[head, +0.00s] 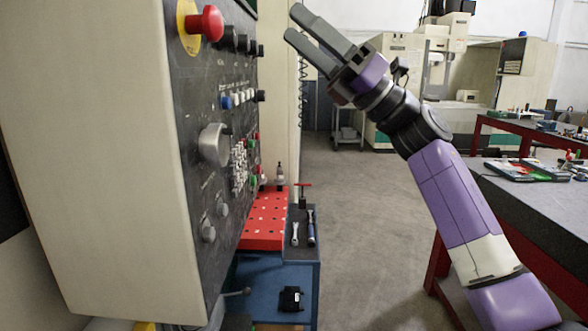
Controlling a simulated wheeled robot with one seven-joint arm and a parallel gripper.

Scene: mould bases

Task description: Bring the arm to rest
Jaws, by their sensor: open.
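My gripper (301,29) is at the top middle of the head view, its two grey fingers apart and pointing up and to the left. Nothing shows between the fingers. My purple and white arm (452,195) reaches up to it from the lower right. The gripper is in the air to the right of the control panel (215,180) and appears apart from it.
The panel carries a red emergency knob (205,23), a grey dial (214,144) and several buttons. A blue cabinet (270,275) with a red pegboard (265,222) stands below. A dark worktable (545,205) is at right. Grey floor (365,200) lies open between them.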

